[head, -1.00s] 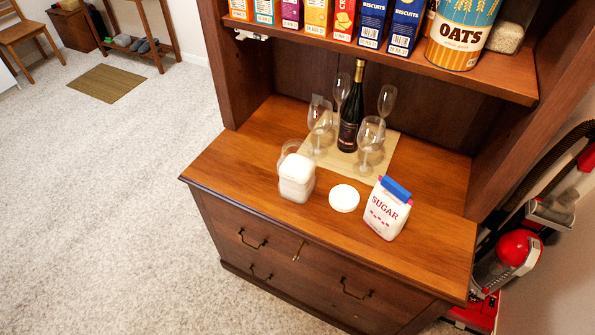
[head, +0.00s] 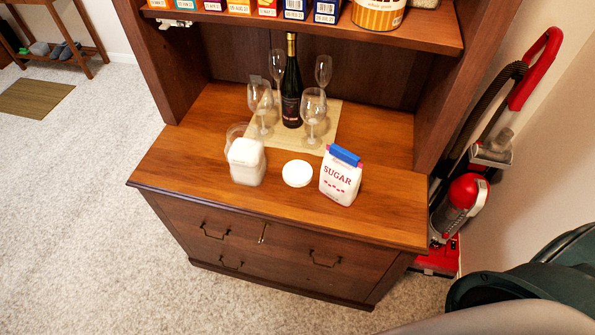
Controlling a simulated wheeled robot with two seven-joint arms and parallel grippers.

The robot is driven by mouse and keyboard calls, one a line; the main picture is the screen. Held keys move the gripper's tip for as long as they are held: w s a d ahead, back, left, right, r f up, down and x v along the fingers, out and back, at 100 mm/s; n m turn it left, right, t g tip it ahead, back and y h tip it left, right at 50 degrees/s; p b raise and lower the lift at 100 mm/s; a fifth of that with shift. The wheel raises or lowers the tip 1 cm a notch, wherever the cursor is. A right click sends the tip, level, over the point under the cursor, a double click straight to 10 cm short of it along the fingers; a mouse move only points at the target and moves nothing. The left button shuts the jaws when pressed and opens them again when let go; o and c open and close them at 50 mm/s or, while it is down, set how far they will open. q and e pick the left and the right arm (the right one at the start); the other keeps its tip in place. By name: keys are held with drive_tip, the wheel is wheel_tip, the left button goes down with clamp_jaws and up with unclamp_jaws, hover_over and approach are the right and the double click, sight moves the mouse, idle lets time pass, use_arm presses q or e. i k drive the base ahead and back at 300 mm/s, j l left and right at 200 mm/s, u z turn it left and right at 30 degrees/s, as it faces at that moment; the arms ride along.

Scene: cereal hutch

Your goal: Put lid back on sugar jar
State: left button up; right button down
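The sugar jar (head: 247,163) is a clear, squarish jar full of white sugar. It stands upright near the front left of the hutch counter, and no lid is on it. A round white lid (head: 297,173) lies flat on the counter to its right, apart from the jar. A white sugar bag (head: 340,178) with red print and a blue top stands just right of the lid. A clear round glass shape (head: 235,131) shows behind the jar, partly hidden by it. Neither gripper is in view.
A dark bottle (head: 291,85) and several wine glasses (head: 313,112) stand on a tan mat (head: 327,133) behind. A shelf (head: 330,30) with boxes overhangs the counter. The counter's front edge is clear. A red vacuum cleaner (head: 466,192) stands right of the hutch.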

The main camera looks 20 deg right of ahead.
sight(244, 151)
drive_tip(key=i+j+z, duration=0.15)
drive_tip(key=j+z, duration=0.2)
drive_tip(key=i+j+z, duration=0.1)
drive_tip(key=j+z, duration=0.65)
drive_tip(key=j, duration=0.15)
drive_tip(key=i, duration=0.05)
